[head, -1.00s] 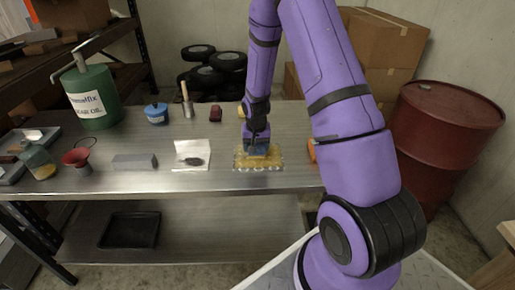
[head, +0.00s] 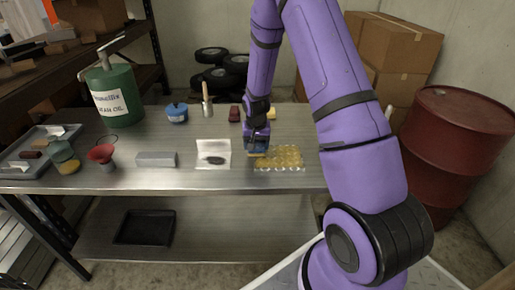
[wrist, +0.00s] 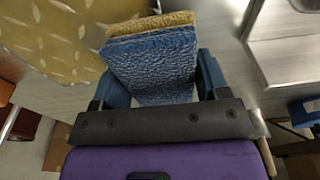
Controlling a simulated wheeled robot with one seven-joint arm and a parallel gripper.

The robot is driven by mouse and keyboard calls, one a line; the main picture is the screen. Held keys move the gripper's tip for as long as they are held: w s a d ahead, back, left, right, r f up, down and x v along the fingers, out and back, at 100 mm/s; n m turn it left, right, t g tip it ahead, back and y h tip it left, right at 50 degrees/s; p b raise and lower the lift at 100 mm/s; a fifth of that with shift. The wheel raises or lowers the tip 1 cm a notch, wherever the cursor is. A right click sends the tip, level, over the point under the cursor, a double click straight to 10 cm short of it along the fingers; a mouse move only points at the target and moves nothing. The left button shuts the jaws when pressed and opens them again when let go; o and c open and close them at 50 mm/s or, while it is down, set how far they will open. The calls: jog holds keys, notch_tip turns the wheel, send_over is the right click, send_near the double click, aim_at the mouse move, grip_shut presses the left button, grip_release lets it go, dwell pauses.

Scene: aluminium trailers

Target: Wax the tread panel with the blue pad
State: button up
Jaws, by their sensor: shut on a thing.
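The tread panel (head: 284,157) lies flat on the metal bench, a small plate with a raised pattern and a yellowish film over it. It also shows at the upper left of the wrist view (wrist: 45,35). My gripper (head: 257,146) is at the panel's left end, pointing down. It is shut on the blue pad (wrist: 155,65), which has a textured blue body and a yellow-tan layer (wrist: 150,24) on its far side. The pad is at the panel's left edge; I cannot tell whether it touches the panel. My arm hides part of the bench to the right.
A white sheet with a dark patch (head: 213,147) lies left of the panel. Further left are a grey block (head: 157,159) and a red funnel-like piece (head: 101,155). A blue tub (head: 177,113), a brush (head: 206,101) and a dark red block (head: 234,114) stand behind.

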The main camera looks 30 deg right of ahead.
aim_at(256, 142)
jog(key=shift+r, duration=3.1)
